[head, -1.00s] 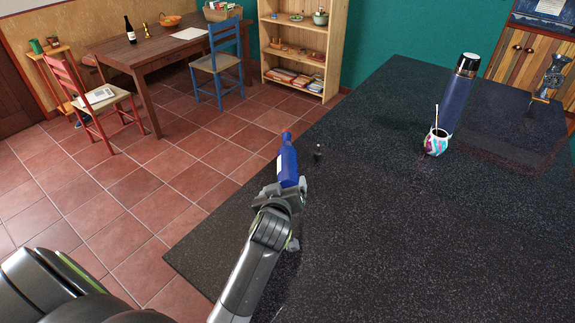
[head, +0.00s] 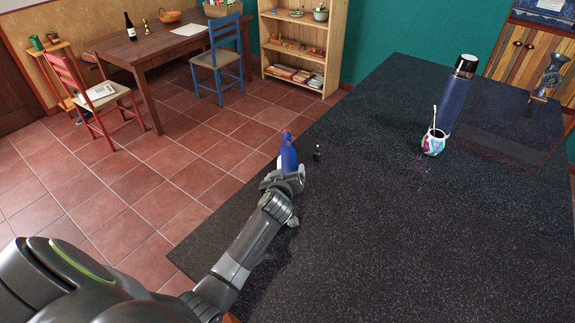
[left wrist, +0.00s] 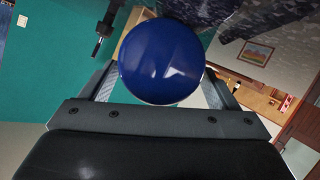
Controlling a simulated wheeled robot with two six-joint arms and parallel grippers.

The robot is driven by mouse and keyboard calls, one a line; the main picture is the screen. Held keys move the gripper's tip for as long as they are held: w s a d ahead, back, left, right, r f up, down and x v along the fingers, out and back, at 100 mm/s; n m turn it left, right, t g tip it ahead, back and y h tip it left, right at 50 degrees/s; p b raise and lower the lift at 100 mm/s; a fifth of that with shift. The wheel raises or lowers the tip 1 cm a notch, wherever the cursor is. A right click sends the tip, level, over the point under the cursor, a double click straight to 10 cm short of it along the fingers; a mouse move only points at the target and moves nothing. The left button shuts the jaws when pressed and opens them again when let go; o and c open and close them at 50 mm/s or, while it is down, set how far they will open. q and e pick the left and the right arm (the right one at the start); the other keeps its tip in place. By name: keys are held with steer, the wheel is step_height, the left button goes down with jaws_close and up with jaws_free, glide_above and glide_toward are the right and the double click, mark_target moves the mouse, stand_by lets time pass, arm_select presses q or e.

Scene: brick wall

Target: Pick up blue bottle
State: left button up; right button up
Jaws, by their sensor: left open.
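The blue bottle (head: 288,154) stands near the left edge of the dark counter (head: 420,230) in the head view. Its lower part is hidden behind my left gripper (head: 284,180). In the left wrist view the bottle (left wrist: 160,62) is a large glossy blue round shape between the two fingers of my left gripper (left wrist: 158,88). The fingers are open, one on each side of it. I cannot tell whether either finger touches it. My right gripper is not in view.
A small dark object (head: 317,153) stands just right of the bottle. A colourful cup with a straw (head: 433,142) and a tall dark blue flask (head: 457,95) stand farther right. A metal grinder (head: 550,77) is at the far right. The counter's middle and front are clear.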

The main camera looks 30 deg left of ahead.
arm_select(q)
steer(key=shift+x, duration=0.85)
steer(key=shift+d, duration=0.1)
steer(key=shift+c, duration=0.3)
steer(key=c, duration=1.5)
steer(key=shift+w+r, duration=0.1)
steer(key=shift+r, duration=0.05)
steer(key=shift+c, duration=0.3)
steer(key=shift+r, duration=0.1)
